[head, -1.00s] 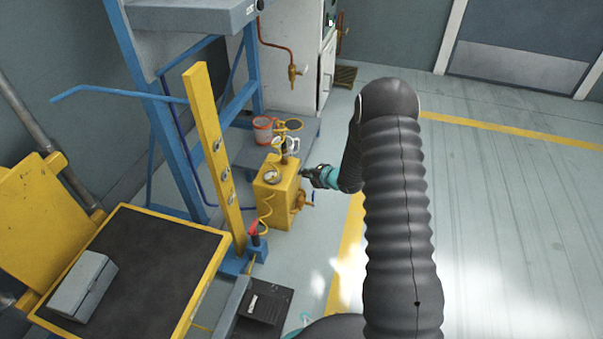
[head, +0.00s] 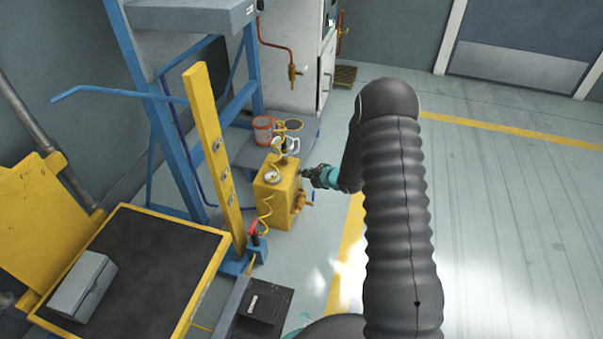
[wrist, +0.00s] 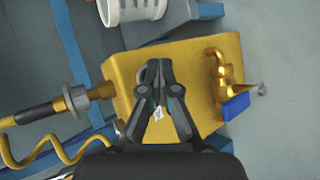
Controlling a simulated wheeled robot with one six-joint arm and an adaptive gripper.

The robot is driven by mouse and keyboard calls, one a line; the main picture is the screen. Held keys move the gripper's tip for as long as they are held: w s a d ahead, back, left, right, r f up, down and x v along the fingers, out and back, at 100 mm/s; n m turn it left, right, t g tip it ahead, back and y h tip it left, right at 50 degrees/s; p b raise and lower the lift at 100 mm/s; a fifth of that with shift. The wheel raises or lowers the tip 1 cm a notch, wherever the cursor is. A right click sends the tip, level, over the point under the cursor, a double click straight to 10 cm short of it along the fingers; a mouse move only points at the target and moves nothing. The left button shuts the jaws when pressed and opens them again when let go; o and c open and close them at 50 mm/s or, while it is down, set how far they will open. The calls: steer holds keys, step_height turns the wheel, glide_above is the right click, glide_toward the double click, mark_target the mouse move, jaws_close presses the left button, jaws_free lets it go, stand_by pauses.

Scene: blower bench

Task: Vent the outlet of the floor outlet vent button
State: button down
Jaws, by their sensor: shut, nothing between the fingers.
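The floor outlet is a yellow box (head: 272,198) with a round white gauge (head: 271,176) and a brass tap with a blue handle. In the wrist view the yellow box (wrist: 195,60) fills the middle, with the brass tap (wrist: 222,72) and blue handle (wrist: 236,106) at its right. My gripper (head: 303,171) is at the right side of the box, near its upper part. In the wrist view my gripper (wrist: 153,68) is shut and empty in front of the yellow face. I cannot make out the vent button; the fingers may hide it. Contact cannot be told.
A brass hose fitting (wrist: 75,101) and coiled yellow hose (wrist: 40,152) lie left of the box in the wrist view. A yellow post (head: 212,155) and blue frame (head: 165,125) stand left. A pail (head: 264,130) stands behind. Open floor (head: 500,220) lies right.

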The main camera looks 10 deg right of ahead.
stand_by(0.4)
steer(key=shift+s+d, duration=0.3)
steer(key=shift+d, duration=0.4)
steer(key=shift+d, duration=0.1)
steer(key=d, duration=0.1)
steer(key=s+d, duration=0.1)
steer(key=d, duration=0.1)
steer(key=s+d, duration=0.1)
steer(key=shift+d, duration=0.2)
stand_by(0.5)
